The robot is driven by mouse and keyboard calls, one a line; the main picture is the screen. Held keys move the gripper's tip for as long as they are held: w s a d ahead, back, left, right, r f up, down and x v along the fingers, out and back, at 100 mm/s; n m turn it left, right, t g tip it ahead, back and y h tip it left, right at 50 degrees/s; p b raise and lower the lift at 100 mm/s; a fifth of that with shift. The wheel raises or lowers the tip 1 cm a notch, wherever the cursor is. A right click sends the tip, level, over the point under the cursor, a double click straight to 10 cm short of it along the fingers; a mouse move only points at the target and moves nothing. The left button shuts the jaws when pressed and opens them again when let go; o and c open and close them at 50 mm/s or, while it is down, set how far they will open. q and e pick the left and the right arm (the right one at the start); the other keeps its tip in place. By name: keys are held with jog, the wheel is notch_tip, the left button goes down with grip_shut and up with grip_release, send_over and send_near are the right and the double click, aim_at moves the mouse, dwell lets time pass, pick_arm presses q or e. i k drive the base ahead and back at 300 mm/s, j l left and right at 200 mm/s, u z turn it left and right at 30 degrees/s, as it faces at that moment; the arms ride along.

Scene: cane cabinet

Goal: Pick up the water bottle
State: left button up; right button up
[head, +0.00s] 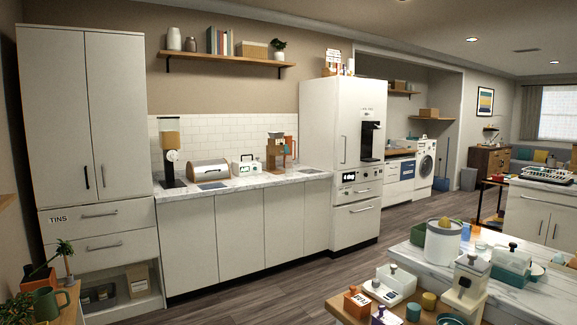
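I cannot make out a water bottle for certain in the head view. A small blue upright object (465,232) stands on the marble-topped island at the right, behind a white canister (443,242); it is too small to identify. A wooden cabinet (490,162) stands far off at the right, beyond the laundry nook; its door detail is too small to tell. Neither of my grippers shows in this view.
The island (412,252) at the lower right is crowded with containers. A wooden table (68,308) with plants and a green mug (46,303) is at the lower left. A long counter (240,184) lines the wall. Dark floor (270,297) lies open between.

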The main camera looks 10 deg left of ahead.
aim_at(288, 160)
jog(key=i+u, duration=0.4)
jog(key=i, duration=0.35)
jog(key=i+j+u, duration=0.4)
jog(key=i, duration=0.85)
jog(key=i+l+u, duration=0.2)
jog(key=i+u, duration=0.15)
jog(key=i, duration=0.85)
jog(key=i+l+z, duration=0.2)
jog(key=i+z, duration=0.25)
jog(key=i, duration=0.15)
jog(key=i+z, duration=0.45)
jog(key=i, duration=0.15)
jog(key=i+j+z, duration=0.25)
jog(key=i+z, duration=0.25)
jog(key=i, duration=0.05)
